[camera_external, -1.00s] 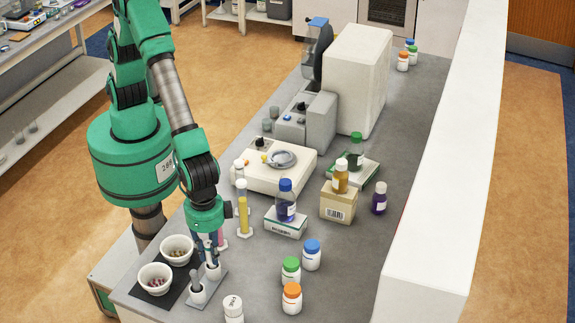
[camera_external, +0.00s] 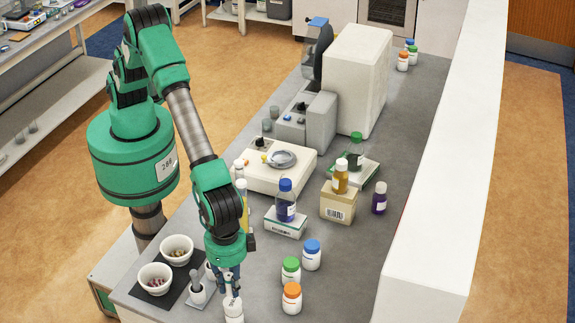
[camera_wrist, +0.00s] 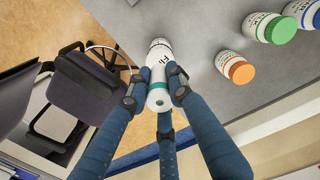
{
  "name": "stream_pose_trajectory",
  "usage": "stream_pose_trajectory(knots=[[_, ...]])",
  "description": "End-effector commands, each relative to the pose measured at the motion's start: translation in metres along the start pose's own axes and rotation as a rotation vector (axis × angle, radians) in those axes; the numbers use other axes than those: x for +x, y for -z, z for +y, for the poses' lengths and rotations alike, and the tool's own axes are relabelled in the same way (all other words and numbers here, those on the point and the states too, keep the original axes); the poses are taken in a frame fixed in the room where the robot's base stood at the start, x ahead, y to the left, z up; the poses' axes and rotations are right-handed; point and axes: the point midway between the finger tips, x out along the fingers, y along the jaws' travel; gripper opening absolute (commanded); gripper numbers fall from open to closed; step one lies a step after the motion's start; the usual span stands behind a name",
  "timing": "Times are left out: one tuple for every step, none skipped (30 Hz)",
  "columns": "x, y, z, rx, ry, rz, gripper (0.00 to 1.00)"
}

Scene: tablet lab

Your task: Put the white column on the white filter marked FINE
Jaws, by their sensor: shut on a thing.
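My gripper (camera_external: 231,290) is shut on the white column (camera_wrist: 158,97), a short white cylinder with a teal ring and a dark hole in its near end, in the wrist view. The blue fingers (camera_wrist: 155,85) close around it. The white filter (camera_external: 234,312) stands near the front edge of the table, directly below my gripper. In the wrist view the filter (camera_wrist: 160,52) shows part of its black lettering, "FI", just beyond the column. The two look roughly in line. I cannot tell whether the column touches the filter. In the external view the fingers mostly hide the column.
An orange-capped bottle (camera_external: 292,298), a green-capped bottle (camera_external: 291,270) and a blue-capped bottle (camera_external: 312,255) stand to the right. The table's front edge is close.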

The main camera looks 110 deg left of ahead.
Motion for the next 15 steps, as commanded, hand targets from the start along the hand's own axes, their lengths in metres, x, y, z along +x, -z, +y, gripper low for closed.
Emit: stream_pose_trajectory(knots=[[-0.0002, 0.0012, 0.0009, 0.000, 0.000, 0.000, 0.00], [-0.0003, 0.0015, 0.0013, 0.000, 0.000, 0.001, 0.00], [-0.0003, 0.0017, 0.0015, 0.000, -0.001, 0.001, 0.00], [-0.0003, 0.0018, 0.0015, 0.000, -0.001, 0.001, 0.00], [-0.0003, 0.0017, 0.0015, 0.000, -0.001, 0.001, 0.00], [-0.0003, 0.0017, 0.0015, 0.000, -0.001, 0.001, 0.00], [-0.0003, 0.0016, 0.0015, 0.000, -0.001, 0.001, 0.00], [-0.0002, 0.0016, 0.0014, 0.000, -0.001, 0.001, 0.00], [-0.0002, 0.0016, 0.0014, 0.000, -0.001, 0.001, 0.00], [-0.0001, 0.0016, 0.0014, 0.000, -0.001, 0.001, 0.00], [0.0002, 0.0015, 0.0014, 0.000, 0.000, 0.000, 0.00], [0.0012, 0.0015, 0.0013, 0.000, 0.000, 0.000, 0.00], [0.0025, 0.0014, 0.0012, 0.000, 0.000, 0.000, 0.00], [0.0045, 0.0013, 0.0011, 0.000, 0.000, 0.000, 0.00], [0.0079, 0.0012, 0.0011, 0.000, 0.001, -0.001, 0.00]])
